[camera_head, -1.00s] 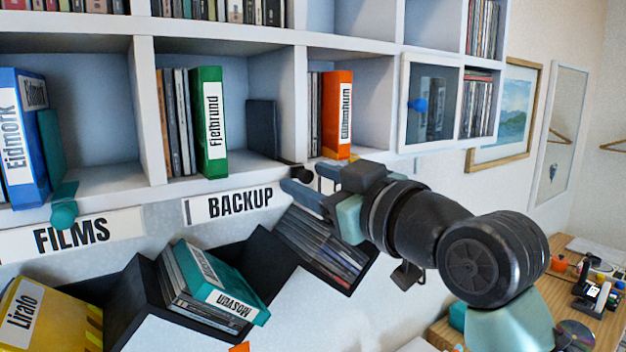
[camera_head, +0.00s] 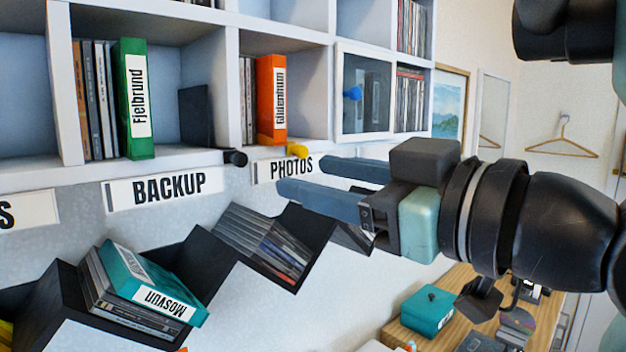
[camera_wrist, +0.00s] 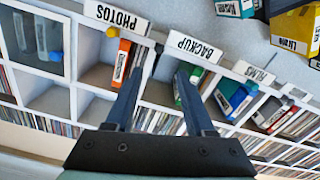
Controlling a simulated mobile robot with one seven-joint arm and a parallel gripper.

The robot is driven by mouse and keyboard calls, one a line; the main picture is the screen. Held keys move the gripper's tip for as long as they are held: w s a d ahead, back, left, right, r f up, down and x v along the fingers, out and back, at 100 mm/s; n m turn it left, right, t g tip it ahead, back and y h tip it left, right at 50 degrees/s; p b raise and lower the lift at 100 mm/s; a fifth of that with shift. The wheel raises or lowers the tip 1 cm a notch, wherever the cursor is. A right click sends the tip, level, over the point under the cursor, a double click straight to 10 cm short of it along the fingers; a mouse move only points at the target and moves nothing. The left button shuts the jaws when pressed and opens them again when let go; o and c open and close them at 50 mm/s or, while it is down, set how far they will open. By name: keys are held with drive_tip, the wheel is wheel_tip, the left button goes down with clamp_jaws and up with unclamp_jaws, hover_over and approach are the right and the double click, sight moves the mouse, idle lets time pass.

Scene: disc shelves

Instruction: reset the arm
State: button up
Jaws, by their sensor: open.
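My gripper (camera_head: 300,177) is open and empty, with its two blue-grey fingers pointing left, in front of the wall below the shelf's PHOTOS label (camera_head: 285,168). In the wrist view my gripper (camera_wrist: 160,85) shows both fingers apart with nothing between them. The fingers appear in front of the white shelf unit (camera_wrist: 155,92), which looks upside down there. I cannot tell the exact gap between the fingertips and the shelf.
A green binder (camera_head: 134,100) and an orange binder (camera_head: 271,100) stand in shelf compartments. Black and yellow pegs stick out at the shelf edge. A zigzag black rack (camera_head: 207,262) holds discs and a teal case (camera_head: 150,285). A wooden desk (camera_head: 400,335) with a teal box (camera_head: 427,310) is lower right.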

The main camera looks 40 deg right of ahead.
idle(0.4)
drive_tip(key=w+a+r+m+t, duration=0.1)
drive_tip(key=w+a+r+t, duration=0.2)
drive_tip(key=a, duration=0.6)
drive_tip(key=w+a+r+m+t, duration=0.1)
drive_tip(key=w+a+r+t, duration=0.2)
drive_tip(key=a, duration=0.6)
drive_tip(key=s+a+r+m+t, duration=0.1)
drive_tip(key=s+a+t, duration=0.2)
drive_tip(key=s+a, duration=0.2)
drive_tip(key=shift+s+a+r+h, duration=0.25)
drive_tip(key=shift+s+a+h, duration=0.05)
drive_tip(key=shift+a, duration=0.55)
